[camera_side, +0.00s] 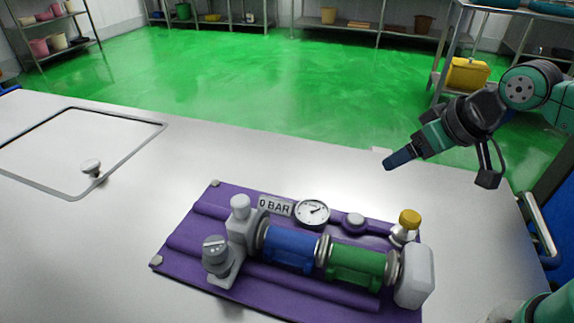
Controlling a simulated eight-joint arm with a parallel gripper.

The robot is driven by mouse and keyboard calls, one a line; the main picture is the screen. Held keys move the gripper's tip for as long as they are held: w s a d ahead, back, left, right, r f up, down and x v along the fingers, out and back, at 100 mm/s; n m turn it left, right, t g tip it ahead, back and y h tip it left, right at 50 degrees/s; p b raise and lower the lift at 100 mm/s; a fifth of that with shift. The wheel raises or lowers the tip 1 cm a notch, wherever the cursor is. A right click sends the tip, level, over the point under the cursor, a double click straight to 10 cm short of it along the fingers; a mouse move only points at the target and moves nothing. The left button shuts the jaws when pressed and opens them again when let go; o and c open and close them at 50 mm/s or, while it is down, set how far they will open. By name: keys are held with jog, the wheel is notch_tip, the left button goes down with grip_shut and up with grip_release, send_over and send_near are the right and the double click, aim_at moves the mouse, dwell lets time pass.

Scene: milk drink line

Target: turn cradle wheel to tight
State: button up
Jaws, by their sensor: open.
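A purple cradle board (190,245) lies on the steel table, bearing a blue cylinder (291,249) and a green cylinder (356,266) end to end between pale end blocks. A grey round knob (217,256) with a light mark on top sits at its left front. A yellow-capped fitting (409,219) stands at the right end. No part is labelled as the wheel, and I cannot read any tight mark. My gripper (392,164) is above the table, beyond the board's back right, pointing down-left and touching nothing. It is open and looks empty; its fingers overlap from this side.
A round gauge (312,212) and a "0 BAR" plate (274,205) stand along the board's back edge. A framed hatch (60,150) with a small knob (91,167) is at the table's left. The steel table (250,160) is clear behind the board.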

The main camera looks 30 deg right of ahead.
jog(key=w+a+r+n+g+y, duration=0.1)
jog(key=w+a+r+n+g, duration=0.25)
jog(key=a, duration=0.55)
jog(key=n+g+h, duration=0.1)
jog(key=n+g, duration=0.2)
jog(key=n, duration=0.5)
send_over(211, 244)
jog(key=f, duration=0.3)
jog(key=shift+d+f, duration=0.1)
jog(key=shift+d, duration=0.15)
jog(key=shift+a+f, duration=0.2)
jog(key=shift+f, duration=2.7)
grip_shut()
